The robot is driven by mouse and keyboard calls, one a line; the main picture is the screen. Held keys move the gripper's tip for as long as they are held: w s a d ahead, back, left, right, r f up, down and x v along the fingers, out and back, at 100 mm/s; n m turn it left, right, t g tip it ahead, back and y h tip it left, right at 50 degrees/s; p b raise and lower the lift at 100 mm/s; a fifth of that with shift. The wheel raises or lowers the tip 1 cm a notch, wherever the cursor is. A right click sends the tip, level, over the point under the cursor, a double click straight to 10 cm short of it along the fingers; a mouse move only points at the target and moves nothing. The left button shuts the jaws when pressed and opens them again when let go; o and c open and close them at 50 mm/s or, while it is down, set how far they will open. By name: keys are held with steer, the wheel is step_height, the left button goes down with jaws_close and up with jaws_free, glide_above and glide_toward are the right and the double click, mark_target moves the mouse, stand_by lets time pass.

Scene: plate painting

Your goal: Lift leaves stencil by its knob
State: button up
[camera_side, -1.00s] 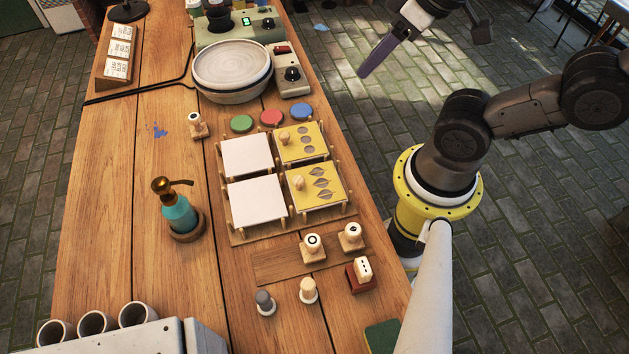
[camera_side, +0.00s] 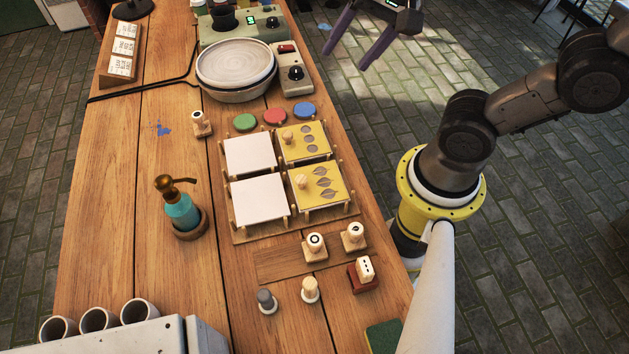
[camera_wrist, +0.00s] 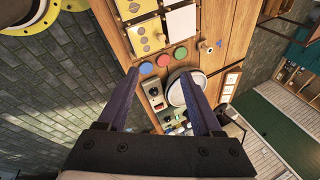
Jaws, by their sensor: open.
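The leaves stencil (camera_side: 329,188) is a yellow plate with several leaf-shaped cutouts, lying in the front right bay of a wooden rack (camera_side: 296,222). Its round wooden knob (camera_side: 301,181) stands up at its left side. Behind it lies a second yellow stencil (camera_side: 316,141) with round holes and its own knob (camera_side: 288,137). My gripper (camera_side: 352,50) is open and empty, in the air beyond the table's right edge, well above and away from the stencils. In the wrist view my gripper's two dark fingers (camera_wrist: 161,90) are spread apart; the dots stencil (camera_wrist: 147,36) shows there at the top.
White tiles (camera_side: 259,199) fill the rack's left bays. Green, red and blue paint pads (camera_side: 275,116) lie behind it. A round turntable (camera_side: 235,65) stands farther back, a teal pump bottle (camera_side: 181,212) at left, stamps (camera_side: 315,245) in front. The table's left middle is mostly clear.

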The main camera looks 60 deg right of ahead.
steer(key=w+a+f+m+g, duration=0.3)
steer(key=w+a+f+m, duration=0.2)
steer(key=f+m, duration=0.15)
steer(key=g, duration=0.2)
glide_toward(300, 179)
step_height(300, 179, down, 10)
steer(key=shift+a+f, duration=0.1)
steer(key=shift+a, duration=0.05)
jaws_close()
